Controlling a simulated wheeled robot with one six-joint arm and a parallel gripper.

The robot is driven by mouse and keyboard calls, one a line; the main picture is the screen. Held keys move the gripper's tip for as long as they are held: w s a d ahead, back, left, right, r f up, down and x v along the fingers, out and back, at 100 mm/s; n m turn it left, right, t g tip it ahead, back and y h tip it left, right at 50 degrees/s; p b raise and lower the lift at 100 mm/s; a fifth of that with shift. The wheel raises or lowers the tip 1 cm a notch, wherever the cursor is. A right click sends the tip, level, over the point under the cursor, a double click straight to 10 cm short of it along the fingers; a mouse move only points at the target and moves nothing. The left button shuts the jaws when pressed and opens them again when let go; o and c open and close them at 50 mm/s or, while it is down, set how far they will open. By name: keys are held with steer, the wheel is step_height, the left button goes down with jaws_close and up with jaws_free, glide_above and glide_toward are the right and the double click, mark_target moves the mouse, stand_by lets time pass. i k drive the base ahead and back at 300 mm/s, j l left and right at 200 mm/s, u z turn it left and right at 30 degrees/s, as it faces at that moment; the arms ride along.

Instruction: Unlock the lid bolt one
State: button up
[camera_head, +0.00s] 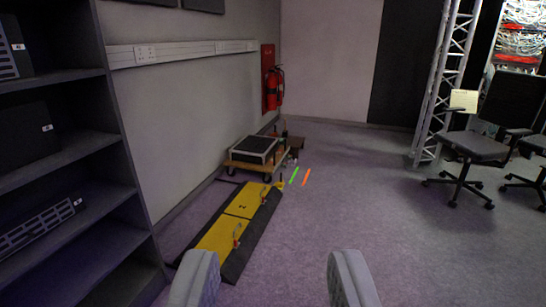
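A black cable ramp (236,268) with yellow lids lies on the floor left of centre, along the wall. The near yellow lid (215,239) has a small upright bolt with a red part (236,236) at its right edge. The far yellow lid (244,204) has a similar small upright bolt (265,191) at its right edge. The lid markings are too small to read surely, so I cannot tell which bolt is number one. My gripper (275,256) is open and empty. Its two grey fingers stand wide apart at the bottom, nearer than the ramp and touching nothing.
Dark shelving (75,150) stands close on the left. Beyond the ramp is a wheeled dolly (262,161) with a black case. Green (294,175) and orange (306,177) strips lie on the floor. Office chairs (468,150) and a truss tower stand right. The centre-right carpet is clear.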

mark_target(220, 238)
steer(key=i+l+u, duration=0.2)
steer(key=i, duration=0.45)
steer(key=i+u, duration=0.15)
steer(key=i, duration=0.5)
